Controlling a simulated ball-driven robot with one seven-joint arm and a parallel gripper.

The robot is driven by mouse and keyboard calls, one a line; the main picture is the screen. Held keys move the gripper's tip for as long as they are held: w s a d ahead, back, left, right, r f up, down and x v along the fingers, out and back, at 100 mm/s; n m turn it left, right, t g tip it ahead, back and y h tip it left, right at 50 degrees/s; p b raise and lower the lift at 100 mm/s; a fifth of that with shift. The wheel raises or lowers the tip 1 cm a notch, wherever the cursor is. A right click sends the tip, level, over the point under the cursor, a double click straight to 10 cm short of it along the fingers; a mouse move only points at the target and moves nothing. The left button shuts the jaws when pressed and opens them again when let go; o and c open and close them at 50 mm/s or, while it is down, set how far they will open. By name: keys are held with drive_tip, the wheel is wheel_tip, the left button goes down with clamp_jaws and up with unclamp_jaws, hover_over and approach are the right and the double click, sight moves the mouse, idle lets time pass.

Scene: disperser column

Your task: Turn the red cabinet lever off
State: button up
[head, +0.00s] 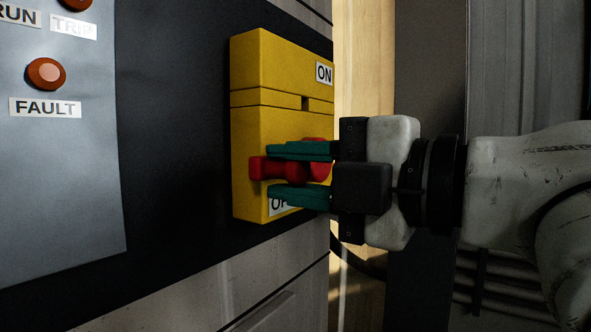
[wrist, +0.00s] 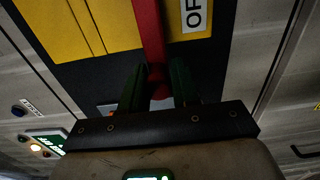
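The red lever (head: 258,168) sticks out from the lower part of the yellow cabinet switch box (head: 262,70), just above a label partly hidden by my gripper. That label's visible letters start "OF"; an ON label (head: 323,73) is near the box's top. My gripper (head: 268,174) reaches in from the right, with one green finger above the lever and one below.
A grey panel (head: 60,180) with FAULT, RUN and TRIP labels and orange-red buttons is at the left. The box sits on a dark cabinet band (head: 170,120) with grey drawers (head: 240,290) below. A lit gap opens behind the cabinet's right edge.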

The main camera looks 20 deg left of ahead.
drive_tip(key=o, duration=0.4)
drive_tip(key=v, duration=1)
drive_tip(key=shift+s+d, duration=0.15)
drive_tip(key=shift+d, duration=0.25)
